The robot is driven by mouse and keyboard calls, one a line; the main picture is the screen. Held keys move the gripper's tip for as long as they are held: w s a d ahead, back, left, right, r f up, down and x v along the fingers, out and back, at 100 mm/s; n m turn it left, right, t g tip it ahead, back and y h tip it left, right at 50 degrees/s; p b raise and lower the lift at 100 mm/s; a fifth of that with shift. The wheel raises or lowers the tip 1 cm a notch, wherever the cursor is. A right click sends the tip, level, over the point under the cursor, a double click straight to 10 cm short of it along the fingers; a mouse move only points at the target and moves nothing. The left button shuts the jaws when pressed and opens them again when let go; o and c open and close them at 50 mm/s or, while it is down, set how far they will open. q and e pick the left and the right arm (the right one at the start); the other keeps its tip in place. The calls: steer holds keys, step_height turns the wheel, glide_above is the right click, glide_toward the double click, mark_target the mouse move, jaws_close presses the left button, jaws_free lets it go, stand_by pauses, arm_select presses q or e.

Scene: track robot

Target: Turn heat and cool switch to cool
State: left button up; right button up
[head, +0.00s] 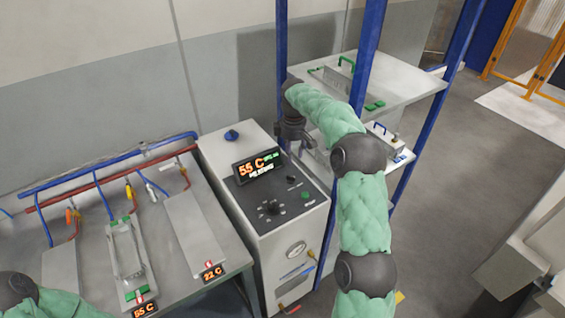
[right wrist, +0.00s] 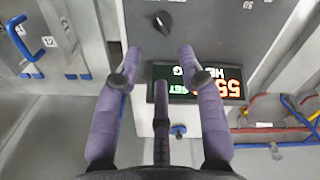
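The grey control unit (head: 231,160) stands in the middle of the head view. Its display (head: 256,166) reads 55 C with smaller text that looks like HEATING; it appears upside down in the right wrist view (right wrist: 197,83). Below and beside the display, the panel has black knobs (head: 270,207); their labels are too small to read. One black knob (right wrist: 163,20) shows in the right wrist view, beyond my fingertips. My right gripper (right wrist: 155,68) is open and empty, its purple fingers apart above the panel. In the head view my right gripper (head: 300,138) hangs beside the display. My left gripper is out of view.
A blue knob (head: 231,135) sits on top of the unit. A bench (head: 85,235) with plates, red and blue pipes stands at left. A shelf rack with blue posts (head: 368,50) stands close to my right arm. Open floor lies at right.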

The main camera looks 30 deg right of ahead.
mark_target(291, 178)
step_height(291, 178, down, 11)
steer(key=b, duration=0.2)
steer(key=shift+r+b, duration=0.15)
steer(key=shift+b, duration=0.25)
jaws_close()
